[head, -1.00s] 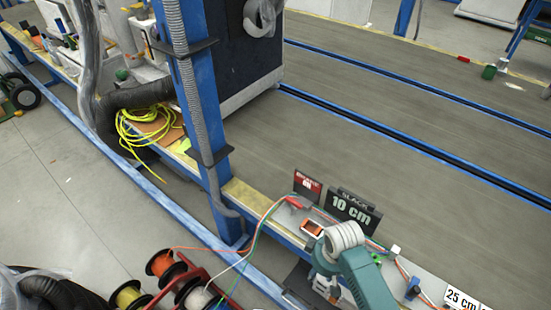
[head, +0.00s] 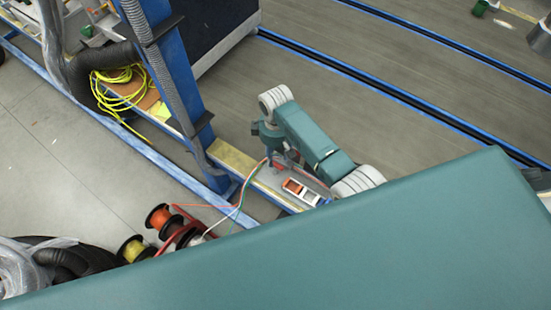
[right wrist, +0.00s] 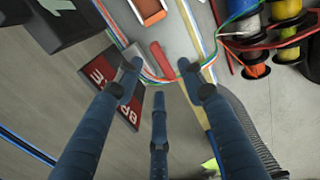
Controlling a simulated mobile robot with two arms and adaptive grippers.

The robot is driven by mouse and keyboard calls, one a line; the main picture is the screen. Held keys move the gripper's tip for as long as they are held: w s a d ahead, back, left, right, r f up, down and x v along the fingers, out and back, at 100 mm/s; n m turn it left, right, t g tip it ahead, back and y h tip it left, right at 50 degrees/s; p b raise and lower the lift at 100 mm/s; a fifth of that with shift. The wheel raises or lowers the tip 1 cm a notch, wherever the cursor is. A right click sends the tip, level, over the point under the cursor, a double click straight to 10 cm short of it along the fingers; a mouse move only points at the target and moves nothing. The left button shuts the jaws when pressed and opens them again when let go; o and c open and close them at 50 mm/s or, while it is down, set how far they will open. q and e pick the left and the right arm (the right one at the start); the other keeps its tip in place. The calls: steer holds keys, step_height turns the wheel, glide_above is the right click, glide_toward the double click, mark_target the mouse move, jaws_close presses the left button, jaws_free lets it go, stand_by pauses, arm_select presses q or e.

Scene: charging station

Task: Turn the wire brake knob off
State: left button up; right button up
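The wire brake knob, a red elongated handle (right wrist: 161,59), stands on the grey panel in the right wrist view. A red sign (right wrist: 97,73) with partly readable white letters is beside it. My right gripper (right wrist: 160,78) has its three dark fingers spread. Two fingertips are on either side of the knob with visible gaps, and the third is below it in the picture. In the head view my right gripper (head: 271,158) is over the panel near the blue post and mostly hides the knob. My left gripper is not in view.
An orange-and-white device (head: 301,191) is close to my right gripper. Red, white and green wires (right wrist: 222,33) run past the knob. Wire spools (head: 160,217) are at the lower left. A blue post (head: 170,75) stands left of the gripper. My own teal arm covers the lower right.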

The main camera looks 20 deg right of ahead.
mark_target(275, 165)
steer(key=shift+f, duration=2.15)
steer(key=shift+c, duration=0.5)
jaws_close()
